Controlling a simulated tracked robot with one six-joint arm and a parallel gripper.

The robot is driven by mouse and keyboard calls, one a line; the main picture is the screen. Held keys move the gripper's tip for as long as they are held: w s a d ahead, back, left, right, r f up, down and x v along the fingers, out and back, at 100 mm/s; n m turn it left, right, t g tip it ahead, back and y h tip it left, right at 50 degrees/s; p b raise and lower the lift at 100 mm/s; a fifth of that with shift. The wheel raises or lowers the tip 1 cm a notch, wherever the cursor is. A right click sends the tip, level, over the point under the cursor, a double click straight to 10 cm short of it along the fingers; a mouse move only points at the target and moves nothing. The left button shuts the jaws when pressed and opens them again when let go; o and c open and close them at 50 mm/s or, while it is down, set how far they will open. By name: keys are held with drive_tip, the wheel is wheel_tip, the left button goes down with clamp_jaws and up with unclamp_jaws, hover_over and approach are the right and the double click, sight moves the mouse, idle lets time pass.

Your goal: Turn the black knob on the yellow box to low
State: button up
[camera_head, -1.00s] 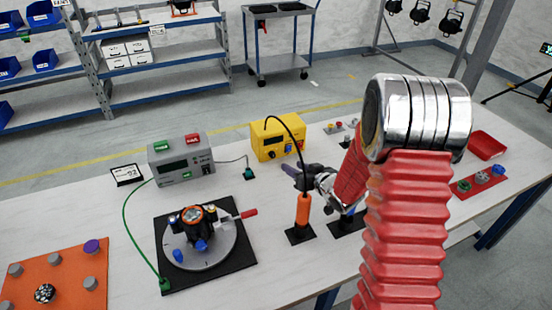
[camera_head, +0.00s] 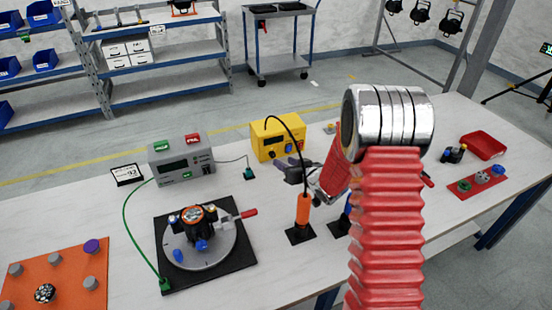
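My gripper (camera_head: 287,170) is in front of and below the box, just right of the cable, apart from the box. Its dark fingers point left and look parted, with nothing seen between them. The knob's pointer setting is too small to read.
A grey box (camera_head: 181,160) with green and red buttons stands to the left. A round fixture (camera_head: 199,243) on a black mat lies in front. A red tray (camera_head: 484,146) and a red strip with knobs (camera_head: 482,180) are at right. The cable hangs close to my gripper.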

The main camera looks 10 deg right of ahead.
sight(274, 156)
drive_tip(key=x, duration=0.7)
drive_tip(key=shift+w+a, duration=0.15)
drive_tip(key=shift+w, duration=0.15)
clamp_jaws()
